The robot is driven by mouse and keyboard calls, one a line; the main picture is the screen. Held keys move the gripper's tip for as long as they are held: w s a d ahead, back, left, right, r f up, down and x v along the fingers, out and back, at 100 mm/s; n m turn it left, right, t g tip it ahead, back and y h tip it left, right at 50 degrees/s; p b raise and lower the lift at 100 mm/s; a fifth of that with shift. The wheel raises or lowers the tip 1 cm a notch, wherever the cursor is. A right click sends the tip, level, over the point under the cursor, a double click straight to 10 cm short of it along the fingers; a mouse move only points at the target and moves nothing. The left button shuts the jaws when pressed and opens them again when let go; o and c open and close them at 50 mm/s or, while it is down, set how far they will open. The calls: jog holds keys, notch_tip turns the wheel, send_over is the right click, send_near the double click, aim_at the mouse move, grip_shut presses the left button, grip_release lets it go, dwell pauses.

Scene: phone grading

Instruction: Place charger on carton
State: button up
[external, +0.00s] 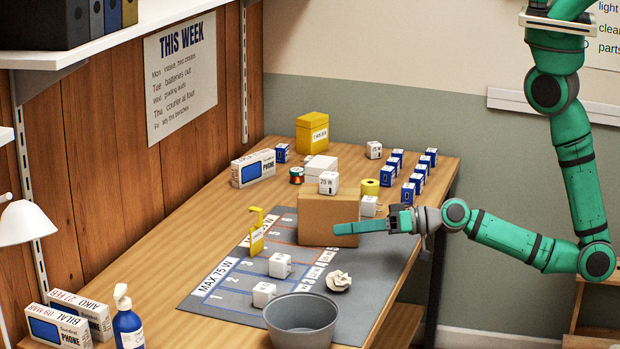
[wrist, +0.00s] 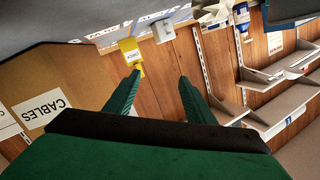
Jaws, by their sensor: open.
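The brown carton (external: 315,220) stands on the grey mat; its side label "CABLES" shows in the wrist view (wrist: 40,107). A white charger cube marked 20 W (external: 328,183) appears to rest on the carton's top. Other white charger cubes are on the mat (external: 280,265), near its front (external: 264,294), and right of the carton (external: 368,206). My gripper (external: 338,229) is level, pointing left, in front of the carton's side. In the wrist view, its green fingers (wrist: 158,77) are apart with nothing between them. I cannot tell which charger is meant.
A yellow holder (external: 257,238), grey bowl (external: 301,318) and crumpled paper (external: 339,281) are nearby. Several blue boxes (external: 408,194) stand at the right back, by a yellow roll (external: 370,187). A white box (external: 318,167) is behind the carton. The mat's left front has bare room.

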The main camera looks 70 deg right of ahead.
jog(key=s+d+f+m+h, duration=0.1)
jog(key=s+d+f+h, duration=0.15)
jog(key=s+d, duration=0.35)
jog(key=s+d+f+h, duration=0.2)
jog(key=s+d+f, duration=0.15)
jog(key=s, duration=0.45)
jog(key=s+d+r+n, duration=0.1)
jog(key=s+d+r, duration=0.1)
jog(key=s, duration=0.4)
jog(key=s+d+r+n+h, duration=0.1)
jog(key=s+d+r, duration=0.1)
jog(key=s+d, duration=0.3)
jog(key=shift+f+v, duration=0.25)
jog(key=shift+v, duration=0.9)
